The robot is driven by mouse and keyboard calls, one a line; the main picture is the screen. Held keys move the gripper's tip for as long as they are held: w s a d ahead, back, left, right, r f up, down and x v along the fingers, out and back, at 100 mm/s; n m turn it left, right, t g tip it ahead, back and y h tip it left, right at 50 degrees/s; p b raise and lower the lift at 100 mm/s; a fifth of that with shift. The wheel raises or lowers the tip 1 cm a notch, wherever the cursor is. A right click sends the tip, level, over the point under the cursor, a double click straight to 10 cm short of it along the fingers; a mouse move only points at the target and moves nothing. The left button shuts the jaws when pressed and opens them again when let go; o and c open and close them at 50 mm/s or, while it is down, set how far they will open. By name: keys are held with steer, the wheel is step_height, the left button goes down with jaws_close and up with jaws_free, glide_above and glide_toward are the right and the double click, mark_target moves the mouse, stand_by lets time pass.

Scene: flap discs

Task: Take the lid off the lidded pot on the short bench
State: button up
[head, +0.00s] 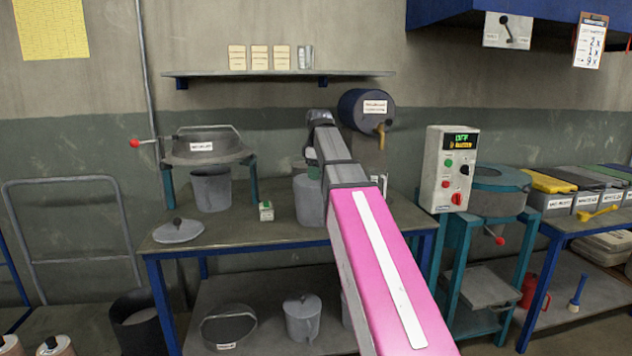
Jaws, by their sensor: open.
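A grey pot (308,204) stands on top of the blue-legged bench (240,232), partly behind my arm. Its upper right side is hidden, and I cannot tell whether a lid is on it. A round grey lid (178,231) with a dark knob lies flat at the bench's left front corner, apart from the pot. My gripper (312,160) is above the pot, mostly hidden behind my pink and grey arm. It is open, and I see nothing held in it.
A sieve machine (205,147) stands at the bench's back left with a grey bucket (211,189) beneath. A small green-white box (266,211) sits left of the pot. A dark blue drum with a tap (364,109) is behind my arm. A control box (449,170) stands right.

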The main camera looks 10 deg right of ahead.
steer(key=c, duration=0.7)
steer(key=shift+r, duration=0.45)
steer(key=r, duration=0.3)
steer(key=shift+a+r, duration=0.2)
steer(key=shift+r, duration=0.15)
steer(key=s+a+r, duration=0.4)
steer(key=a+r, duration=0.2)
steer(key=a, duration=0.4)
steer(key=shift+s+a+r, duration=0.15)
steer(key=shift+s, duration=0.25)
